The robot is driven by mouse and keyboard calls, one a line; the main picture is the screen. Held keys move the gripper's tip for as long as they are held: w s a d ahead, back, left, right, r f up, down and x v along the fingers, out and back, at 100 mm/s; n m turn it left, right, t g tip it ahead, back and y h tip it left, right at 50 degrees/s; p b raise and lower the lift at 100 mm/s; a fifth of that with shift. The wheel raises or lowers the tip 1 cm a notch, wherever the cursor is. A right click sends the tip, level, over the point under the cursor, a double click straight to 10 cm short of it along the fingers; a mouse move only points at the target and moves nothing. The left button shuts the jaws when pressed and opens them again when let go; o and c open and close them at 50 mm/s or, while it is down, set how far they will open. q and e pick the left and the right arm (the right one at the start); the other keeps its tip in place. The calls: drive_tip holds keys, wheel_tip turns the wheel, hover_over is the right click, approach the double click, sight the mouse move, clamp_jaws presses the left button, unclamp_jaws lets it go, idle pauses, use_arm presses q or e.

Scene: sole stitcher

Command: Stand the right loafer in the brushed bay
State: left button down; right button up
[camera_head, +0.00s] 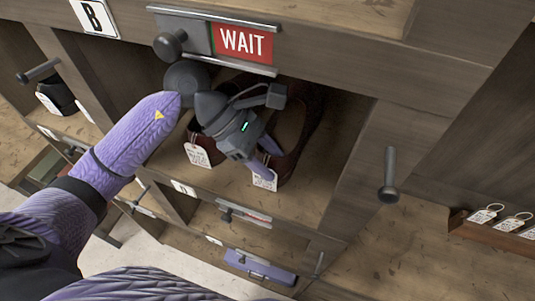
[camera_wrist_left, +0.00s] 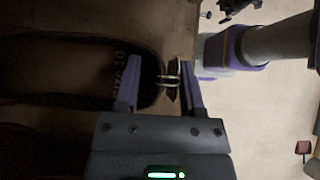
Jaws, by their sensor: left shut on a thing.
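Two dark brown loafers stand side by side in an open wooden bay under a red WAIT sign (camera_head: 243,41). The left-hand loafer (camera_head: 205,135) has a white tag at its heel. The right-hand loafer (camera_head: 292,140) also has a white tag (camera_head: 265,180). My left gripper (camera_head: 268,160) reaches into the bay and is shut on the heel of the right-hand loafer. In the left wrist view its fingers (camera_wrist_left: 160,72) straddle the heel, one over the insole (camera_wrist_left: 95,70) marked Size 10. The gripper hides part of both shoes. My right gripper is out of view.
A bay at left holds a black shoe (camera_head: 56,96). Metal pegs stick out, one at right (camera_head: 389,176). A blue-purple item (camera_head: 259,267) lies in a lower bay. Tagged rings (camera_head: 485,214) lie at far right.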

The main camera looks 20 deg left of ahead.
use_arm(q)
drive_tip(key=shift+f, duration=0.15)
drive_tip(key=shift+c, duration=1)
unclamp_jaws()
drive_tip(key=v, duration=0.7)
drive_tip(key=shift+a+r+b, duration=0.25)
drive_tip(key=shift+r+b, duration=0.15)
drive_tip(key=shift+b, duration=0.05)
